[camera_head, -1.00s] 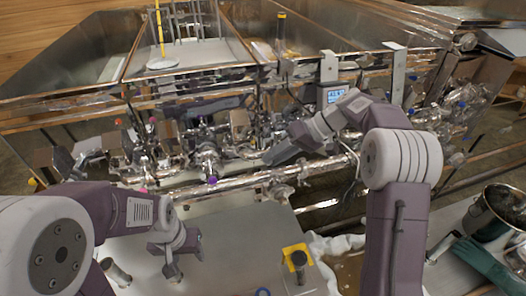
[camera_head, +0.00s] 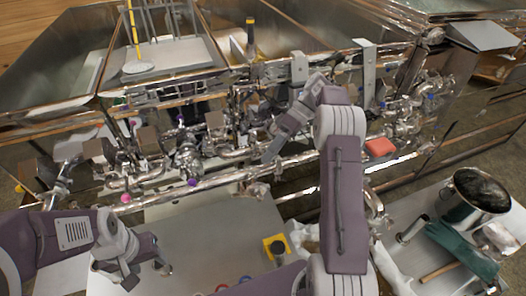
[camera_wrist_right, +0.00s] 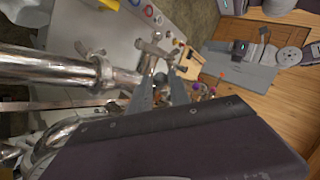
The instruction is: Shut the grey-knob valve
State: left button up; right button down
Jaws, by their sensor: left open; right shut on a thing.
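My right gripper (camera_head: 269,156) reaches down to the front pipe of the evaporator. In the right wrist view its two fingers (camera_wrist_right: 161,92) are closed on a small grey part, which I take to be the grey knob (camera_wrist_right: 160,78). The fingers hide most of it, and I cannot tell the valve's setting. A metal T-shaped handle (camera_wrist_right: 150,50) stands just beyond the fingertips. My left gripper (camera_head: 130,276) is open and empty, low at the left over the table.
Purple knobs (camera_head: 192,182) and a pink knob (camera_head: 126,197) sit on neighbouring valves.

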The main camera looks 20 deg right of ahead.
jog(key=shift+w+r, duration=0.15)
jog(key=shift+r, duration=0.1)
jog(key=c, duration=1.5)
grip_release()
jog(key=shift+f, duration=0.1)
jog(key=shift+d, duration=0.1)
